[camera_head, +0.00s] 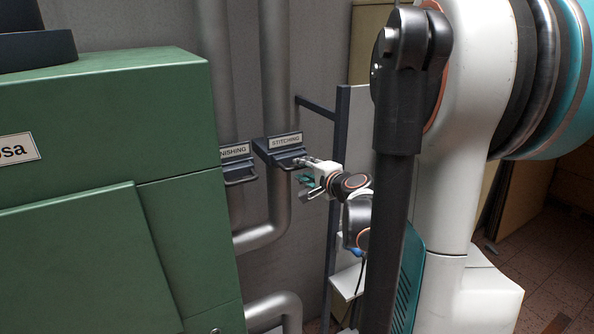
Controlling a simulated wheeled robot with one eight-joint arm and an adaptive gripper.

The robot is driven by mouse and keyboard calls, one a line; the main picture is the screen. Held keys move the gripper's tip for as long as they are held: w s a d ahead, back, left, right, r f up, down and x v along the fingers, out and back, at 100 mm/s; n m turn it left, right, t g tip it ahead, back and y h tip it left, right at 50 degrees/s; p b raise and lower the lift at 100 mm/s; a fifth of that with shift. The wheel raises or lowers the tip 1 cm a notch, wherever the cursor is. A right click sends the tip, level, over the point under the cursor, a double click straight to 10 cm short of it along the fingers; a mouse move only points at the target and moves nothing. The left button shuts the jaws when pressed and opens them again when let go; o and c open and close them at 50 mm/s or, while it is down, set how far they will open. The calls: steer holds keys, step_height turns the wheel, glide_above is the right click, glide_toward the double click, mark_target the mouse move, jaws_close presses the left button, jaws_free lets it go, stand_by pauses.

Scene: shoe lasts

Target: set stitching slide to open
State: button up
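The stitching slide (281,148) is a dark plate with a white label reading STITCHING, set on a vertical grey pipe. Its handle projects from the front lower edge. My gripper (303,163) is at the right end of that handle, with its fingertips touching or very close to it. Whether the fingers are closed around the handle is too small to tell.
A second slide labelled "NISHING" (236,162), partly cut off by the green machine, sits on the pipe to the left. The large green machine (90,200) fills the left side. A dark upright frame post (341,130) stands behind my wrist. Pipes bend below the slides.

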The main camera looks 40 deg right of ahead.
mark_target(301, 168)
steer(key=shift+x, duration=1.75)
jaws_close()
